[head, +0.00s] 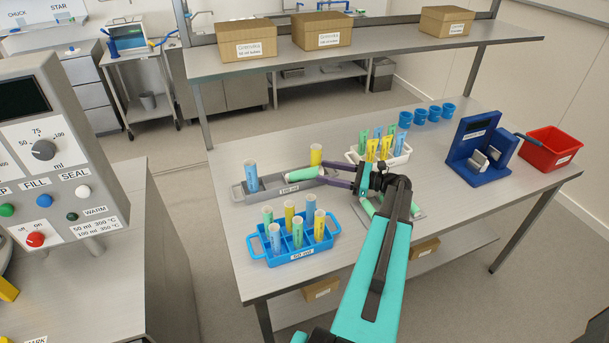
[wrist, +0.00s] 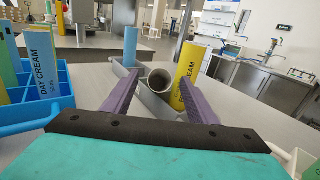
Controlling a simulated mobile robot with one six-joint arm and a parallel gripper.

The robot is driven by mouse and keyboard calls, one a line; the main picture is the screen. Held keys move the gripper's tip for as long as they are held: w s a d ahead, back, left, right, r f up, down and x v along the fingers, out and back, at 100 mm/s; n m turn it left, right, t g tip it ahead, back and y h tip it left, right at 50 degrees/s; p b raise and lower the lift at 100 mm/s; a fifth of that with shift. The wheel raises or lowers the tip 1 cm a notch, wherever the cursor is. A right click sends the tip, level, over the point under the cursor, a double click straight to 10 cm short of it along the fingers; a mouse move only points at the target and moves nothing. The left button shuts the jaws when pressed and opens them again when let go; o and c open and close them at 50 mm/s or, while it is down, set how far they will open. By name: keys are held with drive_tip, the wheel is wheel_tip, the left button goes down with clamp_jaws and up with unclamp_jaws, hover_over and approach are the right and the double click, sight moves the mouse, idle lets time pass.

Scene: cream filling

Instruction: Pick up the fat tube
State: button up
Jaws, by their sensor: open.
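A fat green tube (head: 301,174) lies on its side on the grey 100 ml tray (head: 268,194) in the head view. In the wrist view the round open end of the lying tube (wrist: 160,78) faces me between the purple fingers. My gripper (head: 323,177) is open at the tube's right end, level with it and pointing left along it. The wrist view also shows my gripper (wrist: 161,82), with nothing clamped. I cannot tell whether the tips overlap the tube's sides.
On the grey tray, a blue tube (head: 251,175) stands left and a yellow tube (head: 316,154) stands close behind my fingers. A blue 50 ml rack (head: 290,252) with several tubes is in front. A white rack (head: 398,158) with tubes stands right. A red bin (head: 552,148) is farther right.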

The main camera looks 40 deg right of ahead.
drive_tip(key=c, duration=1.2)
drive_tip(key=shift+r, duration=0.15)
